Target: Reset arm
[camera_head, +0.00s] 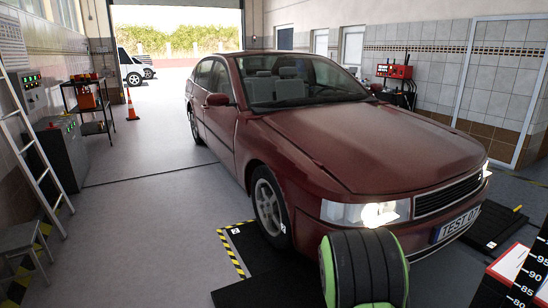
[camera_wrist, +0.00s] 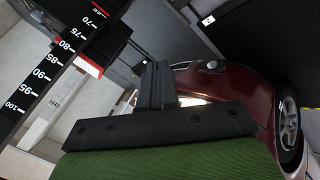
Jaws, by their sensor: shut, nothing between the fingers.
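My gripper (camera_wrist: 157,85) is in the wrist view, with its black fingers together and nothing seen between them. Behind the fingers are its dark crossbar and green body. The fingers overlap the view of a dark red car (camera_wrist: 228,88), which appears tilted in this view; I see no clear contact. In the head view, a black and green part of my arm stands at the bottom centre, in front of the car (camera_head: 370,148). My gripper does not show in the head view. The car's headlight is lit and its plate reads "TEST 07".
A black post with a white number scale (camera_head: 526,280) stands close at the lower right, and at left in the wrist view (camera_wrist: 50,65). Black floor plates (camera_head: 250,258) with yellow-black edging lie by the car's front wheels. A ladder (camera_head: 32,145) leans at left.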

